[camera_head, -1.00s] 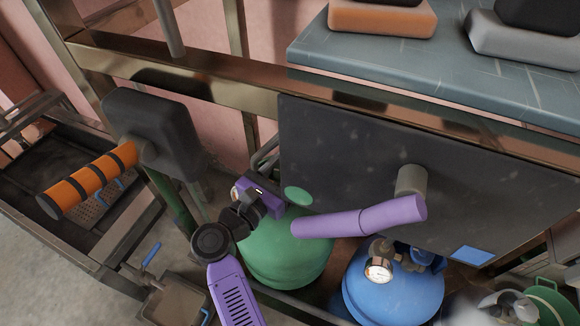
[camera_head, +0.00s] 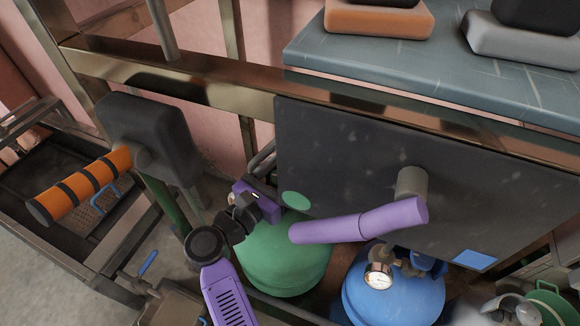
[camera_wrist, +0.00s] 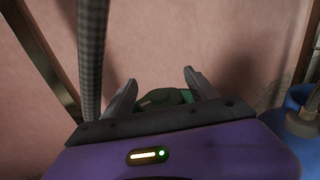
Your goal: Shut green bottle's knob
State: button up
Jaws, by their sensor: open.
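The green bottle (camera_head: 285,262) stands under the dark panel, its top partly hidden by my arm and gripper. My gripper (camera_wrist: 160,80) is open, with its two dark fingers apart in the wrist view. A dark green rounded part (camera_wrist: 165,97), seemingly the bottle's knob, shows low between the fingers, partly hidden by the gripper's body. I cannot tell whether the fingers touch it. In the head view my purple gripper is just above the green bottle, at the panel's left edge, and its fingertips cannot be made out.
A blue bottle (camera_head: 395,300) with a gauge (camera_head: 379,281) stands to the right. A dark panel (camera_head: 345,170) with a purple handle (camera_head: 360,220) hangs over both bottles. At left are an orange-banded handle (camera_head: 80,187) and a metal cart. A hose (camera_wrist: 91,60) passes close left of the fingers.

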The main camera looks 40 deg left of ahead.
aim_at(275, 184)
jog(key=shift+s+a+p, duration=0.1)
jog(key=shift+s+p, duration=0.95)
jog(key=shift+s, duration=2.85)
